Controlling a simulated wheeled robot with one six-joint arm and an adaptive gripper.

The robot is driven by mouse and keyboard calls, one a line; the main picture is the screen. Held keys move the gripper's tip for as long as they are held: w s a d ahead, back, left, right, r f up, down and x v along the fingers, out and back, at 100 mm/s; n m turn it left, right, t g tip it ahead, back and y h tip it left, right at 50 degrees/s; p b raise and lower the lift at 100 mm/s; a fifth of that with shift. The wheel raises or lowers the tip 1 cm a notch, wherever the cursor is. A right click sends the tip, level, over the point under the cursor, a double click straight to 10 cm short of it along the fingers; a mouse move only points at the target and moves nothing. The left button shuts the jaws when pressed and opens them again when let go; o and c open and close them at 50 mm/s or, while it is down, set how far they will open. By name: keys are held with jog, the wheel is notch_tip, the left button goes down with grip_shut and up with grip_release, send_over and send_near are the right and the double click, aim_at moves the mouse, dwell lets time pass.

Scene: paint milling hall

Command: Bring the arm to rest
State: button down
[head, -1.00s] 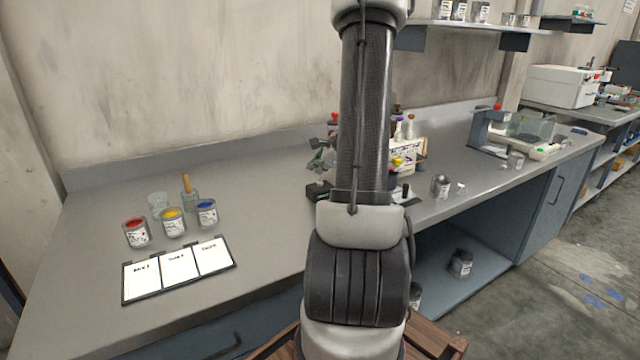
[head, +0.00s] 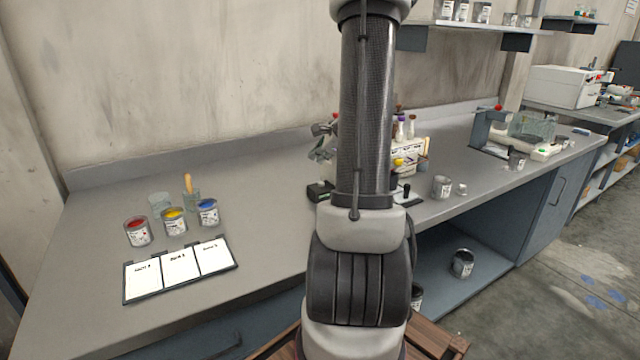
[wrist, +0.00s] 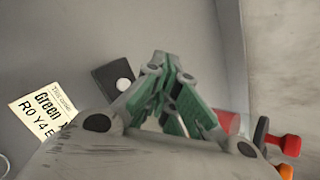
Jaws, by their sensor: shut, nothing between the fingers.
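My gripper (wrist: 167,78) shows in the wrist view, its green-padded fingers closed together at the tips with nothing held. In the head view my arm stands upright across the middle of the picture, and the gripper itself is out of that view. I cannot tell the exact height of the fingertips above the bench.
Paint cups in red (head: 137,231), yellow (head: 174,221) and blue (head: 207,212) stand on the left of the bench behind a three-panel card board (head: 180,269). Red-handled items (wrist: 290,145) lie near the gripper. A wall shelf (head: 470,28) hangs at the upper right. The bench's left middle is clear.

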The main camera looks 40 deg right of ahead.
dwell(0.3)
jog(key=s+a+r+n+g+y, duration=0.1)
jog(key=s+a+n+g+y, duration=0.3)
jog(key=s+a+n, duration=0.9)
jog(key=s+a+r+n+h, duration=0.3)
jog(key=s+a+r+n, duration=0.6)
jog(key=a+n, duration=0.3)
jog(key=shift+s+a+r+n+g+h, duration=0.15)
jog(key=shift+a+r+n+g+h, duration=0.2)
jog(key=shift+r+n, duration=0.7)
jog(key=shift+f, duration=0.15)
